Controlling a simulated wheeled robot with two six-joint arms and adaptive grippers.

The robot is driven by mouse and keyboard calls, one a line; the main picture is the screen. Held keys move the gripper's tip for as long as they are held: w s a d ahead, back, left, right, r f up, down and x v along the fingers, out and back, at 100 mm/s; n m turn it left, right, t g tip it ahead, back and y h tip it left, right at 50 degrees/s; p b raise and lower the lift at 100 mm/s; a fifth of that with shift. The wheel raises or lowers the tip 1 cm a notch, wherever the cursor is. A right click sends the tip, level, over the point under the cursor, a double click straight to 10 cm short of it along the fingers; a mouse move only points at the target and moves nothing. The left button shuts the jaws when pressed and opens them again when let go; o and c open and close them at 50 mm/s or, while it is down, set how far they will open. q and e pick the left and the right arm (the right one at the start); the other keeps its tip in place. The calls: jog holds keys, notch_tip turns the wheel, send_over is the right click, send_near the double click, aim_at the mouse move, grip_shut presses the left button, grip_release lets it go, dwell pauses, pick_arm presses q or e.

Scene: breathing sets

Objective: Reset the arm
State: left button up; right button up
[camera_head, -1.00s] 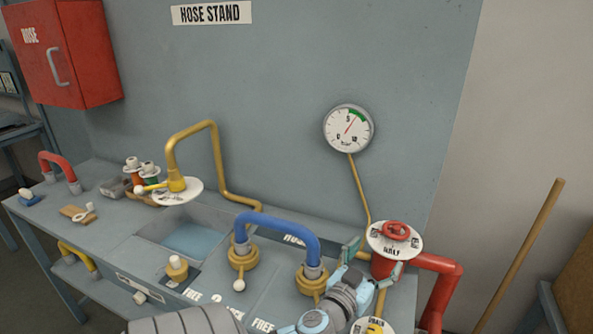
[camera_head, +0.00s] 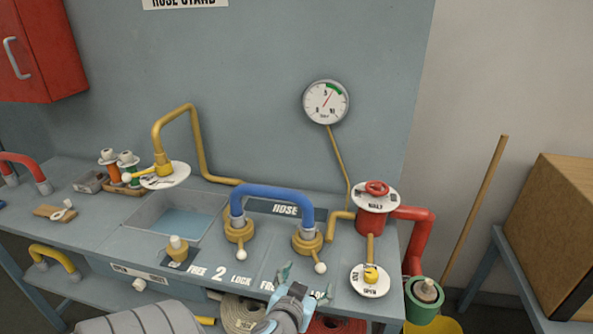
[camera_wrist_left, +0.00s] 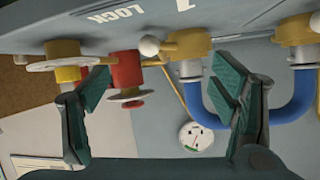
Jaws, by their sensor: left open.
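My left gripper (camera_head: 304,283) is open and empty at the front edge of the bench, below the blue hose (camera_head: 272,192). Its two green-padded fingers stand wide apart in the left wrist view (camera_wrist_left: 163,92), with nothing between them touching the pads. The blue hose arches between two brass fittings (camera_head: 239,233) (camera_head: 307,241) and also shows in the left wrist view (camera_wrist_left: 290,108). My right gripper is not in view.
A red valve (camera_head: 371,218) with a white disc stands right of the hose, with a yellow-knobbed disc (camera_head: 369,288) in front. A gauge (camera_head: 326,102) hangs on the wall. A sink (camera_head: 150,212), yellow spout (camera_head: 187,108) and red cabinet (camera_head: 45,50) lie left. A cardboard box (camera_head: 556,235) stands right.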

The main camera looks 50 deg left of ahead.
pick_arm(q)
jog(key=shift+s+d+f, duration=0.1)
jog(key=shift+s+f, duration=0.1)
jog(key=shift+w, duration=0.1)
jog(key=s+d+f+m+g+h, duration=0.35)
jog(key=s+d+f, duration=0.2)
jog(key=s, duration=0.25)
jog(key=s+d+f+m+g+h, duration=0.25)
jog(key=s+d+f+g, duration=0.2)
jog(key=s+d, duration=0.25)
notch_tip(320, 180, down, 18)
jog(key=a+r+n+g, duration=0.1)
jog(key=a, duration=0.1)
jog(key=s+f+g, duration=0.1)
jog(key=s+f, duration=1.3)
jog(key=s, duration=0.1)
jog(key=shift+s+a+f, duration=0.15)
jog(key=shift+s+a, duration=0.1)
jog(key=shift+a, duration=0.2)
